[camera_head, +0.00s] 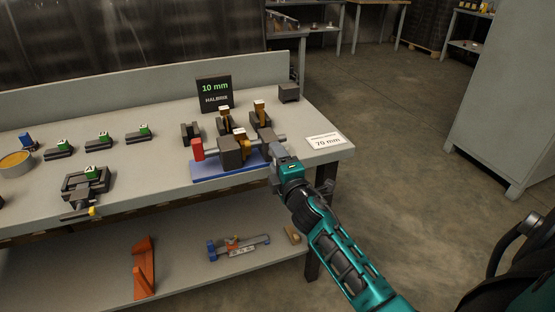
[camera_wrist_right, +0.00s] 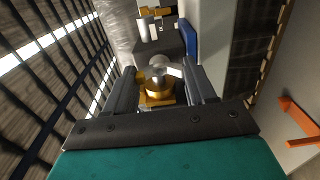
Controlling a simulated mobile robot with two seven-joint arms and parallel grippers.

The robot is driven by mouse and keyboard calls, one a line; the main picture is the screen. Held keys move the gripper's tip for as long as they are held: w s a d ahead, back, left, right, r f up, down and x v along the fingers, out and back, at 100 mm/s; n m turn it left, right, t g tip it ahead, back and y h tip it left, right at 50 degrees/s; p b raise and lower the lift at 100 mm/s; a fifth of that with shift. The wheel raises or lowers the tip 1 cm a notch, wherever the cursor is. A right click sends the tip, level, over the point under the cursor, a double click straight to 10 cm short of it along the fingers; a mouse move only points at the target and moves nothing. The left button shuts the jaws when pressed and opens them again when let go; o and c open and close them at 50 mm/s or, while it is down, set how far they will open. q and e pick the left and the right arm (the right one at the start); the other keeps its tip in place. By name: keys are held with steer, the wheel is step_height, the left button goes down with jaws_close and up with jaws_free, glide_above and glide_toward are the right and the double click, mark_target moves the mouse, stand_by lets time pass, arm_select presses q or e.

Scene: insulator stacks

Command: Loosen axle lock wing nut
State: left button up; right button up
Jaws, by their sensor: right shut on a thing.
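The fixture on the bench has a blue base (camera_head: 215,170), a dark block (camera_head: 231,152), a red end piece (camera_head: 197,149) and a grey axle (camera_head: 279,138). My right gripper (camera_head: 279,158) is at the right end of this fixture. In the right wrist view, a brass wing nut (camera_wrist_right: 158,94) with a silver stud in its middle sits between the two fingers of my right gripper (camera_wrist_right: 159,88), which is shut on it. In the head view the gripper hides the nut. My left gripper is not in view.
A black display (camera_head: 214,91) reading 10 mm stands behind the fixture. A white 70 mm card (camera_head: 325,141) lies to the right. Small dark blocks with green tags (camera_head: 104,137) and a clamp-like device (camera_head: 86,184) are to the left. An orange bracket (camera_head: 145,266) lies on the lower shelf.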

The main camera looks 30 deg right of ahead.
steer(key=shift+n, duration=0.5)
steer(key=o, duration=1)
steer(key=shift+o, duration=0.2)
steer(key=v, duration=1.3)
steer(key=shift+w+a, duration=0.1)
